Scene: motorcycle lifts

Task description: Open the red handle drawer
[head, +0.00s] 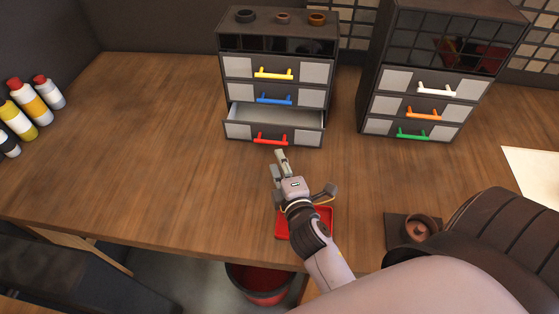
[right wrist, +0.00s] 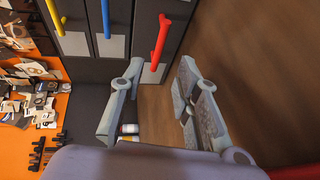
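The red handle (head: 271,139) is on the bottom drawer (head: 245,133) of the left cabinet. This drawer stands pulled out, and its pale empty-looking inside (head: 285,115) shows from above. My right gripper (head: 279,162) is just in front of the drawer, close to the red handle but apart from it. In the right wrist view the fingers of the right gripper (right wrist: 160,78) are spread with nothing between them, and the red handle (right wrist: 159,42) is beyond the fingertips. My left gripper is not in view.
Yellow (head: 273,73) and blue (head: 274,98) handle drawers above are shut. A second cabinet (head: 440,60) stands at right. A red tray (head: 325,222) lies partly under my right arm. Bottles (head: 30,100) stand at far left. The table's left part is clear.

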